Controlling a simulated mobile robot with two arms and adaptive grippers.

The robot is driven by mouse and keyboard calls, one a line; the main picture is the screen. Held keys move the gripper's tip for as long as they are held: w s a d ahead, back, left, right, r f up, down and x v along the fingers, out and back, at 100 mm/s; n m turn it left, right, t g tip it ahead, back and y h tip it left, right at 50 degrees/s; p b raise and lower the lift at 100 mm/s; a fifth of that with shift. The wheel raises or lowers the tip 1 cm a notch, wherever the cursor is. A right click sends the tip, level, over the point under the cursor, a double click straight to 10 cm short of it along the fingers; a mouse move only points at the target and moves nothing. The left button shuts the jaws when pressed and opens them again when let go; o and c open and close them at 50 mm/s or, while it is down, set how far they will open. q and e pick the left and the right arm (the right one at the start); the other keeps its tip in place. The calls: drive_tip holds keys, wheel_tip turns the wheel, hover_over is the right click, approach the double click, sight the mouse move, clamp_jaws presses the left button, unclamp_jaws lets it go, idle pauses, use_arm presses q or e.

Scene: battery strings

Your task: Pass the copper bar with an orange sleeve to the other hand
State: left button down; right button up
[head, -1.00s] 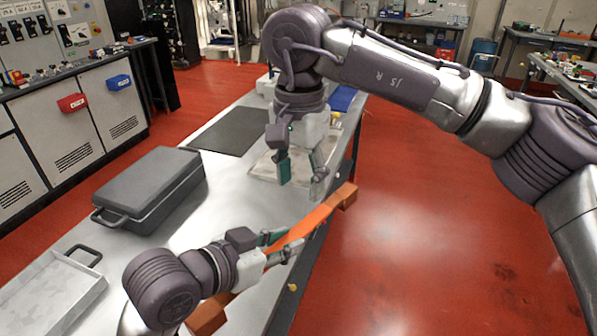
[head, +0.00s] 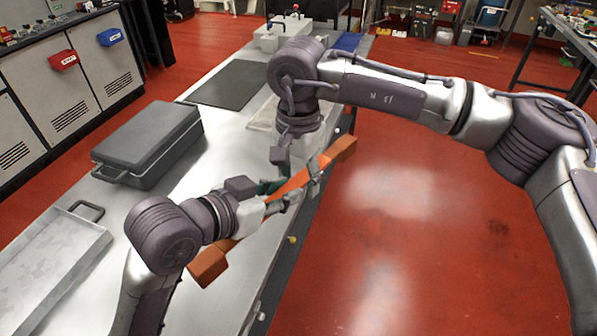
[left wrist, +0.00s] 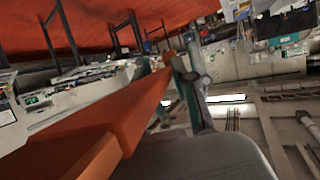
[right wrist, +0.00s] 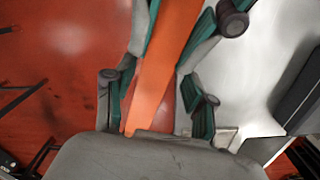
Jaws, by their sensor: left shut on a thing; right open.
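The copper bar with an orange sleeve (head: 335,155) is held aslant above the bench's right edge, with copper blocks at its ends. My left gripper (head: 278,195) is shut on it near its middle. The bar fills the left of the left wrist view (left wrist: 130,115). My right gripper (head: 302,176) has come down to the bar's far half, close to the left fingers. In the right wrist view the bar (right wrist: 162,80) runs between the right gripper's open fingers (right wrist: 158,103). Whether those fingers touch it I cannot tell.
A dark grey case (head: 150,140) lies on the bench, with a shallow metal tray (head: 45,265) at the near left. A black mat (head: 230,83) lies farther back. Red floor (head: 430,230) is clear right of the bench.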

use_arm(q)
drive_tip(key=shift+r, duration=0.1)
use_arm(e)
drive_tip(key=c, duration=0.9)
use_arm(q)
drive_tip(key=shift+s+d, duration=0.1)
drive_tip(key=shift+d, duration=0.05)
use_arm(e)
drive_tip(key=shift+a, duration=0.1)
clamp_jaws()
use_arm(q)
drive_tip(key=c, duration=0.8)
unclamp_jaws()
use_arm(e)
drive_tip(key=shift+r, duration=0.15)
